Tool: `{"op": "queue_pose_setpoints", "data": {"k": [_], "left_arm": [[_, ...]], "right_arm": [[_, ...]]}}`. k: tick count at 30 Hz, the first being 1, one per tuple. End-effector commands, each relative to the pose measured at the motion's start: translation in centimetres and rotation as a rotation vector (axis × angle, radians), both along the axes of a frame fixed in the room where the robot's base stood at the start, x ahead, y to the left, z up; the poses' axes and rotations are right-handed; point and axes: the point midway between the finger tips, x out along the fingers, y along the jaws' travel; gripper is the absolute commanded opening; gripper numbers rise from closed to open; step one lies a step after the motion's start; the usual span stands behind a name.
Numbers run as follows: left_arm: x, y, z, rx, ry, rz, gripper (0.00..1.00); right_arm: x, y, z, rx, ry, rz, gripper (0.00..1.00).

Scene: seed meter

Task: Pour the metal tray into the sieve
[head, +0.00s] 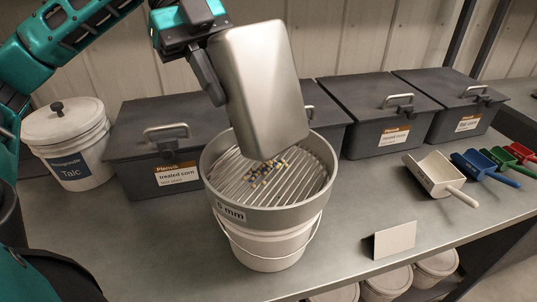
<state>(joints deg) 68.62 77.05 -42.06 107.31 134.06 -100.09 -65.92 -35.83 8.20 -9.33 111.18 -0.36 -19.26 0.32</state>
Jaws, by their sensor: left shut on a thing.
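My left gripper (207,82) is shut on the edge of the metal tray (258,85). The tray is steeply tilted, its underside facing me and its lower edge over the sieve (213,189). The tray's inside is hidden. The sieve is a round grey pan with a slatted bottom and a "5 mm" label, sitting on a white bucket (268,249) with a wire handle. Several yellow and dark grains (265,175) lie on the slats below the tray's lower edge. My right gripper is not in view.
Lidded dark bins (127,150) line the back of the bench. A white talc bucket (72,150) stands at the left. White (436,172), blue, green and red scoops lie at the right. A blank card (394,240) stands near the front edge.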

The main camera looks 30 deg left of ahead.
Motion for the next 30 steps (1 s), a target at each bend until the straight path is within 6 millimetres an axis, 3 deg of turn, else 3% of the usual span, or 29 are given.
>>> {"op": "queue_pose_setpoints", "data": {"k": [10, 14, 19, 30], "left_arm": [[0.1, 0.2, 0.0, -0.021, 0.001, -0.002, 0.0], [-0.3, -1.3, 1.4, 0.108, -0.04, -0.011, 0.0], [-0.7, -3.3, 1.2, 0.293, -0.085, -0.01, 0.0], [-0.9, -4.1, 1.2, 0.378, -0.096, 0.003, 0.0]], "right_arm": [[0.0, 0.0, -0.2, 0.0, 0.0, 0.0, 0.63], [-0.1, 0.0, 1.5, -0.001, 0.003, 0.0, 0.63], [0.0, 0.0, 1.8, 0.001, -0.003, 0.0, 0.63], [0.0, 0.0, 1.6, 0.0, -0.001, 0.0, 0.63]]}}
